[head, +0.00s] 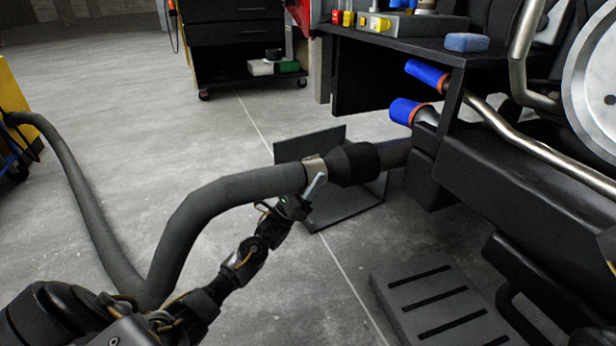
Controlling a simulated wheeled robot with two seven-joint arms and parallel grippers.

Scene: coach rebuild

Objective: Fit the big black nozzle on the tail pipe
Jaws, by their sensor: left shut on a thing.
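The big black nozzle (355,164) is at the end of a thick grey hose (215,197), in the middle of the head view. It points right, roughly level. Its mouth meets the end of the dark tail pipe (396,153), in line with it; I cannot tell how far it sits over the pipe. My left gripper (314,178) is shut at the nozzle's back end, by the light collar where the hose joins. Its fingers are partly hidden by the nozzle and hose. My right gripper is not in view.
A dark angled plate stand (345,207) is on the floor behind and under the nozzle. Blue-capped pipes (408,110) jut out above the tail pipe. A grey slotted step (436,306) is at lower right. A black bench (375,95) stands behind.

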